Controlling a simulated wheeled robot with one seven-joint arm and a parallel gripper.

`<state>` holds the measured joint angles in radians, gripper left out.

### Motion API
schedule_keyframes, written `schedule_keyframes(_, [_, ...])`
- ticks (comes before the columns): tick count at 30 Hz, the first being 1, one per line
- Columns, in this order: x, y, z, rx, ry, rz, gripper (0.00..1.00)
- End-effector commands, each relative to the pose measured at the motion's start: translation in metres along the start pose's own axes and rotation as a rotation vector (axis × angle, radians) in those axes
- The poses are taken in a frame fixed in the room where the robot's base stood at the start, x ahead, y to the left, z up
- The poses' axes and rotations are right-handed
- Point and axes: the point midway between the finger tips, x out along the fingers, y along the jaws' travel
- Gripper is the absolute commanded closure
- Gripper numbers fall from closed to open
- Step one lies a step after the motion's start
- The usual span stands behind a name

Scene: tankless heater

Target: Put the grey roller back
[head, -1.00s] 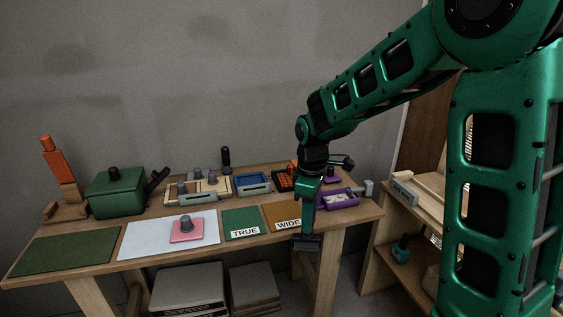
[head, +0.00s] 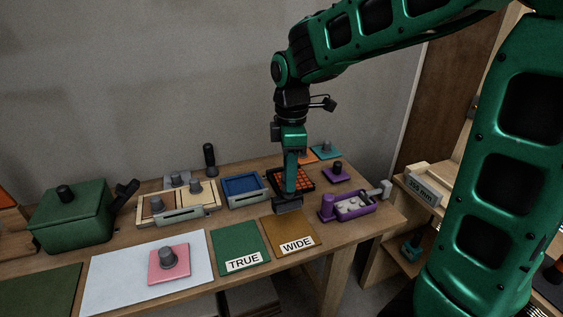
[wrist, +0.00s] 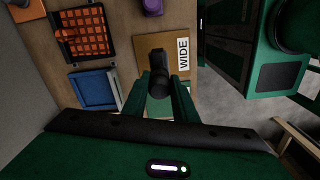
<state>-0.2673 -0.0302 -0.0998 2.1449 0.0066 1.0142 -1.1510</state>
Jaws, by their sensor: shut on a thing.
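My gripper (head: 288,192) hangs over the worktable, by the back edge of the brown mat marked WIDE (head: 283,230). Its green fingers also show in the wrist view (wrist: 162,85). They are shut on a dark grey cylindrical piece, which I take to be the grey roller (wrist: 160,68). In the head view the roller (head: 287,202) is a short dark bar below the fingertips. It appears to be above the table, not resting on it. The fingers hide part of it.
A green mat marked TRUE (head: 241,249) lies left of the WIDE mat. Behind are a blue tray (head: 244,188), an orange-and-black grid (head: 303,179) and a wooden tray with grey knobs (head: 178,207). A purple tray (head: 352,208) stands right. A pink plate (head: 183,266) lies on a white sheet.

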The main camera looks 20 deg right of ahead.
Motion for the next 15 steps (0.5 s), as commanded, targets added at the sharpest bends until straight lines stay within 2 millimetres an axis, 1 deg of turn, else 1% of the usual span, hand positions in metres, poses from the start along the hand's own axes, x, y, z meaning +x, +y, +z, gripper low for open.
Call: schedule_keyframes(15, [-0.0008, 0.0013, 0.0063, 0.005, 0.001, 0.000, 0.99])
